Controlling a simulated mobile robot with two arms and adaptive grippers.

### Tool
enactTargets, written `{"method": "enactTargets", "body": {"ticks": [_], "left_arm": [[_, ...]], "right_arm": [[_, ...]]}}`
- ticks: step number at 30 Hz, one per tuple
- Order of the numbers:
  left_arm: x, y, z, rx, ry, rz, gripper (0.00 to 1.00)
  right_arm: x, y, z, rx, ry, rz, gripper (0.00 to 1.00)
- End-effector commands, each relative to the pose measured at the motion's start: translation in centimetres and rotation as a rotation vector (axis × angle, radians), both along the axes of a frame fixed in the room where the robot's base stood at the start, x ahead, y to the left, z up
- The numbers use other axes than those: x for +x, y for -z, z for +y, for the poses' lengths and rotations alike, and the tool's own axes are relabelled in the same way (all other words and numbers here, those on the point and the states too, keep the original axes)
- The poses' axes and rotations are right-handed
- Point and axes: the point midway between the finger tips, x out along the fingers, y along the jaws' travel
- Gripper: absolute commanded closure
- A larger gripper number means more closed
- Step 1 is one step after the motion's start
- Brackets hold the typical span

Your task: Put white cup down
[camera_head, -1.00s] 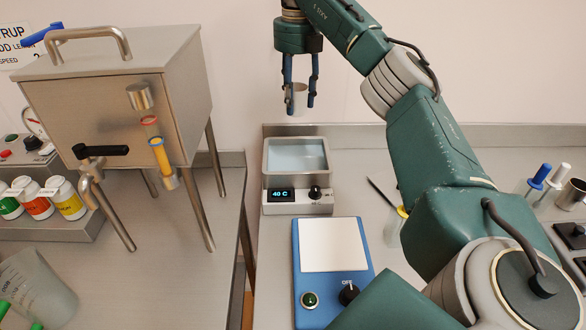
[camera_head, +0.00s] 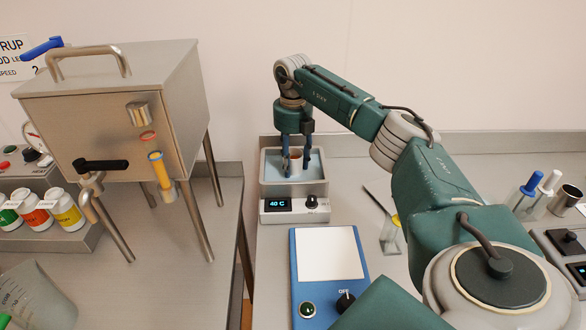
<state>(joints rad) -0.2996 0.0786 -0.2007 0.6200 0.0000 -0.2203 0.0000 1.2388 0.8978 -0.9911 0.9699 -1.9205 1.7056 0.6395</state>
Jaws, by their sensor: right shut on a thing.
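The white cup (camera_head: 296,160) is small and sits between the fingers of my right gripper (camera_head: 295,168). The gripper is shut on it and points down. Cup and fingertips are inside the outline of the water bath (camera_head: 313,188), a metal basin with pale blue water and a display reading 40 C. Something reddish-brown shows at the cup's top. I cannot tell whether the cup touches the basin floor. My left gripper is not in view.
A blue device with a white plate (camera_head: 330,254) stands in front of the bath. A steel hopper (camera_head: 120,115) on legs stands at the left.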

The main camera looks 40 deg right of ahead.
Motion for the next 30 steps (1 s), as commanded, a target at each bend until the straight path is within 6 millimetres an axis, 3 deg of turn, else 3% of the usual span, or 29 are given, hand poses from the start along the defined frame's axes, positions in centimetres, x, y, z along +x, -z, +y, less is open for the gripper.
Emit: {"method": "enactTargets", "body": {"ticks": [6, 19, 20, 22, 30], "left_arm": [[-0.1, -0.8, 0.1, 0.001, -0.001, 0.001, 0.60], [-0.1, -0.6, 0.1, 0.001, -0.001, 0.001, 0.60], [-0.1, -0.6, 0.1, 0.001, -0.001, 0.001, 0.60], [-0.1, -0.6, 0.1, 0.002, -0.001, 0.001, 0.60], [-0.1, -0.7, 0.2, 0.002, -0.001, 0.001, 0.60]], "right_arm": [[-0.1, 2.8, 0.0, 0.000, 0.000, 0.004, 0.85], [0.0, 3.5, 0.0, 0.000, 0.000, 0.001, 0.85], [0.0, 3.6, 0.0, 0.000, 0.000, 0.001, 0.54], [0.0, 3.5, 0.0, 0.000, 0.000, 0.001, 0.40], [0.0, 3.5, 0.0, 0.000, 0.000, 0.001, 0.37]]}}
